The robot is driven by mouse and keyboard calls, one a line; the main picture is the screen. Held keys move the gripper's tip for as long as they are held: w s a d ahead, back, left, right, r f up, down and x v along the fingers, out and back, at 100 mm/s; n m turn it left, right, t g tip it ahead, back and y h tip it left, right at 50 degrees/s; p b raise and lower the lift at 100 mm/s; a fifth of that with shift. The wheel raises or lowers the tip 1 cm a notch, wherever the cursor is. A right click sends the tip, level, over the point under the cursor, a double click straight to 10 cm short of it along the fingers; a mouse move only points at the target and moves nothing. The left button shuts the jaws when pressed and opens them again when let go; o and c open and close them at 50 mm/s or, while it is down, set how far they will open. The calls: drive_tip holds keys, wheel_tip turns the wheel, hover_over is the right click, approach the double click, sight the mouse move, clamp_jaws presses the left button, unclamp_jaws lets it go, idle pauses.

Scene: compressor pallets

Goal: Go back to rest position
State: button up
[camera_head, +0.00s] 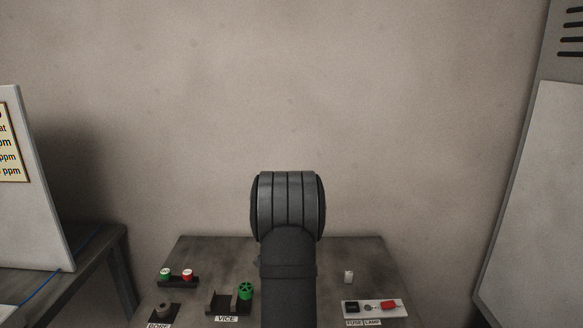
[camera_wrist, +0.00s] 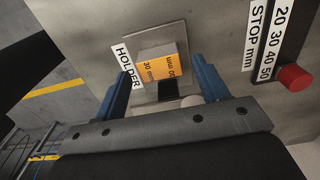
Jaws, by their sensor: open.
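In the wrist view my gripper (camera_wrist: 160,68) has two blue fingers spread apart, with a gap between them. A pale block with an orange marked face (camera_wrist: 161,68), reading 30 mm on one part, shows between and just past the fingertips. It sits at a square plate labelled HOLDER (camera_wrist: 126,67). A dark opening shows below the block. I cannot tell whether a finger touches the block. In the head view my arm stands upright in the middle and my gripper is hidden.
A STOP mm scale (camera_wrist: 269,40) with a red knob (camera_wrist: 294,78) is right of the holder. In the head view, a bench (camera_head: 210,255) carries green and red buttons (camera_head: 177,278), a VICE (camera_head: 228,302) with a green knob, and a fuse and lamp plate (camera_head: 375,310). A white board (camera_head: 35,190) stands left.

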wheel_tip(320, 180, down, 2)
drive_tip(key=shift+f, duration=0.1)
drive_tip(key=shift+r, duration=1.8)
drive_tip(key=shift+f, duration=0.1)
